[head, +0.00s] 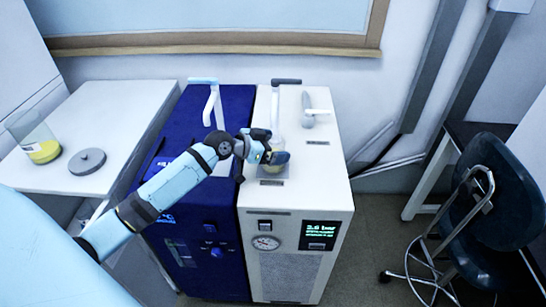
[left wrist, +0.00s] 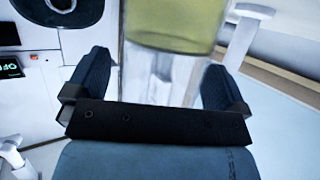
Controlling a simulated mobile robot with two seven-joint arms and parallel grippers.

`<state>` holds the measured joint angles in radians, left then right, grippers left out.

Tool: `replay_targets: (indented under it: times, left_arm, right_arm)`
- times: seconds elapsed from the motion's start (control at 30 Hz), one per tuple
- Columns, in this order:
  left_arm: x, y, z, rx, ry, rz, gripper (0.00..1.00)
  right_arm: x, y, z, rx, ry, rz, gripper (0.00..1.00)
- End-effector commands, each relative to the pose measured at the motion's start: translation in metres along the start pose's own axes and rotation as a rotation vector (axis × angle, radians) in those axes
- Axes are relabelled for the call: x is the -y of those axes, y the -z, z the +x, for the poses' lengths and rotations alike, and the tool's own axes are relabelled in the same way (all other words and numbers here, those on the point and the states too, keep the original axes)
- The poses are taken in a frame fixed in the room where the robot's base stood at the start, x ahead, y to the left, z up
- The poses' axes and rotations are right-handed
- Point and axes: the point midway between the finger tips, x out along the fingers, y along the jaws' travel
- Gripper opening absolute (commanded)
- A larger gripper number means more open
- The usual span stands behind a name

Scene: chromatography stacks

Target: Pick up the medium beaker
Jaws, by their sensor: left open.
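A clear beaker with yellow liquid (head: 273,168) stands on top of the white machine, partly hidden by my left gripper (head: 271,147). In the left wrist view the yellow beaker (left wrist: 175,22) fills the top middle, cut off by the frame's edge. My left gripper shows there (left wrist: 158,68) with its two dark fingers apart, and the beaker lies ahead of the gap between them. I cannot tell whether a finger touches it. A larger clear beaker with yellow liquid (head: 43,151) stands on the white table at the left. My right gripper is not in view.
A grey disc (head: 87,161) lies on the white table (head: 118,105). A dark chair (head: 500,195) stands at the right.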

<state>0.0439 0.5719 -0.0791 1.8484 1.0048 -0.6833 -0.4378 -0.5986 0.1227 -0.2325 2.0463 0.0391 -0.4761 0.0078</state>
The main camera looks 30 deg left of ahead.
Motion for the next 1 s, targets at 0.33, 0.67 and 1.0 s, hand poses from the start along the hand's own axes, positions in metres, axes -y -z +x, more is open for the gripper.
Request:
replay_targets:
  times: [0.33,0.67,1.0]
  left_arm:
    - [0.0,0.001,-0.001,-0.002,0.001,0.0,0.43]
    - [0.0,0.002,-0.001,-0.002,0.001,0.0,0.43]
    - [0.0,0.02,-0.009,-0.003,0.0,0.002,0.43]
  right_arm:
    - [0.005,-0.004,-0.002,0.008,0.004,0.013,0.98]
    - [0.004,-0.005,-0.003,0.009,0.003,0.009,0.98]
    - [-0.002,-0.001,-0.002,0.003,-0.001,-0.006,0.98]
